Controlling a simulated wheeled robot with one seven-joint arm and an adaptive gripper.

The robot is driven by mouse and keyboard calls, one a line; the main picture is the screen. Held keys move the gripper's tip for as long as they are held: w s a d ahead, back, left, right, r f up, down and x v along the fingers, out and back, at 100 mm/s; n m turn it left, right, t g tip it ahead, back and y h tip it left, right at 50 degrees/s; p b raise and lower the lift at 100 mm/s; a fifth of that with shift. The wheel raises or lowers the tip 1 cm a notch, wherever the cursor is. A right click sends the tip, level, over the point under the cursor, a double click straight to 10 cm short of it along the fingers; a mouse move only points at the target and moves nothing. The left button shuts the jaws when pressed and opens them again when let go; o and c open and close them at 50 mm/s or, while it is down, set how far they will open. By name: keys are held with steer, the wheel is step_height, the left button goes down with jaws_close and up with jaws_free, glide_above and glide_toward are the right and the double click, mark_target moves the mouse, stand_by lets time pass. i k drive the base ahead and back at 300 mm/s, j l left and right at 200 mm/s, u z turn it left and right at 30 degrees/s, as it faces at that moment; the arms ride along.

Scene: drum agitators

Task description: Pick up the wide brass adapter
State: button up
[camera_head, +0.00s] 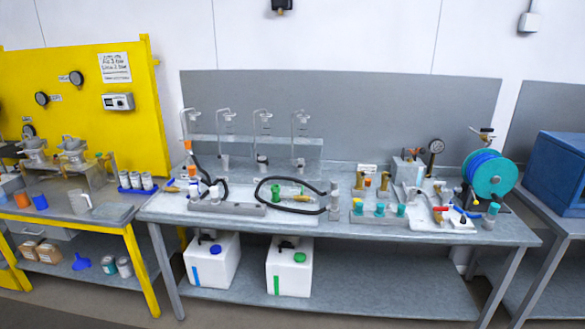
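Small brass-coloured fittings stand on the middle grey workbench, right of its centre, below a small white label. One brass fitting (385,181) stands at the right of this group, and another brass piece (360,180) stands at its left. They are too small to tell which is the wide brass adapter. Another brass-coloured piece (172,187) lies at the left end of the bench. My gripper is not in view.
The grey workbench (480,232) carries black hoses (262,190), teal-capped fittings (380,209) and a blue hose reel (490,173). White jerrycans (212,262) stand below. A yellow-framed bench (135,262) is left; a blue box (560,172) is right. Some front-right benchtop is bare.

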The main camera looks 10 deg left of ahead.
mark_target(360, 185)
steer(key=i+u, duration=0.1)
steer(key=i, duration=0.45)
steer(key=i+l, duration=0.1)
steer(key=i, duration=0.45)
steer(key=i+l+u, duration=0.15)
steer(key=i, duration=0.95)
steer(key=i+l+u, duration=0.15)
steer(key=i, duration=0.4)
